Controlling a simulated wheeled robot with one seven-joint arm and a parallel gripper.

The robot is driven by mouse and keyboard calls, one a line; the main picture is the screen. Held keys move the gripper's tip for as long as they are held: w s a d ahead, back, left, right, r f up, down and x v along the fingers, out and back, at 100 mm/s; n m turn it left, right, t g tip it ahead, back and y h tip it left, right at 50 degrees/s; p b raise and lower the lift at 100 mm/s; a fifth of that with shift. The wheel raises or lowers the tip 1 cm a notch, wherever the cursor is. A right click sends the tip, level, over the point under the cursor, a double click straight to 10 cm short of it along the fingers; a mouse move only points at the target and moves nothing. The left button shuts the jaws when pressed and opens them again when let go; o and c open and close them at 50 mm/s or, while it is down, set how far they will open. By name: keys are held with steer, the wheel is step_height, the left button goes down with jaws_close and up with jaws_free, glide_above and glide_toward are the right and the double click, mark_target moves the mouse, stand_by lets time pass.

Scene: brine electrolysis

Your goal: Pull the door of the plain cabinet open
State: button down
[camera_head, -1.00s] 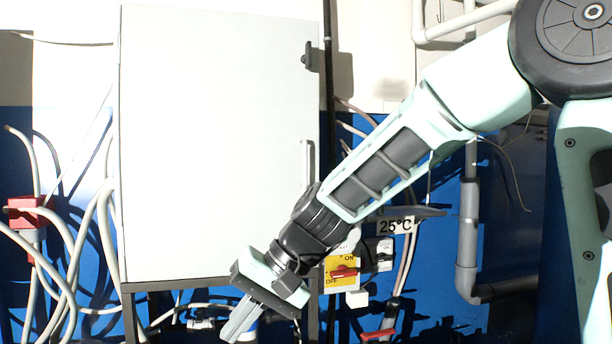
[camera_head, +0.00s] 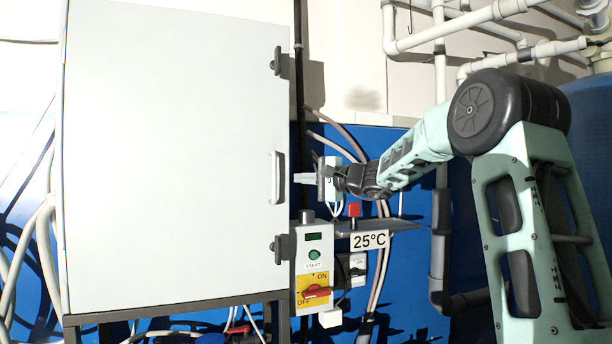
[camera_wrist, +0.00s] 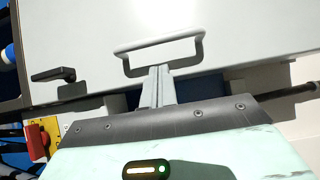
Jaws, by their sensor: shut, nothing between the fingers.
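The plain cabinet's pale grey door (camera_head: 170,150) looks shut in its frame. Its upright bar handle (camera_head: 278,178) is near the door's right edge; in the wrist view the handle (camera_wrist: 160,44) is a loop with two posts. My gripper (camera_head: 296,178) is just right of the handle at its height, pointing left. Its fingers (camera_wrist: 159,72) are together and empty, with tips between the two posts in the picture. I cannot tell whether they touch the handle. Dark latches sit above (camera_head: 278,61) and below (camera_head: 279,249) the handle; the lower one also shows in the wrist view (camera_wrist: 53,75).
A control box (camera_head: 314,250) with a green button and a red-yellow rotary switch (camera_head: 315,291) stands right of the cabinet, below my gripper. A 25°C sign (camera_head: 369,240) and hoses are beside it. Pale pipes (camera_head: 440,40) run along the wall behind.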

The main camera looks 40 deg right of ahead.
mark_target(269, 178)
steer(key=p+x, duration=0.2)
steer(key=x, duration=0.3)
steer(key=shift+w+a+r, duration=0.1)
steer(key=shift+w, duration=0.1)
steer(key=shift+w+a+p, duration=0.15)
steer(key=shift+w+p, duration=0.2)
steer(key=shift+w, duration=0.05)
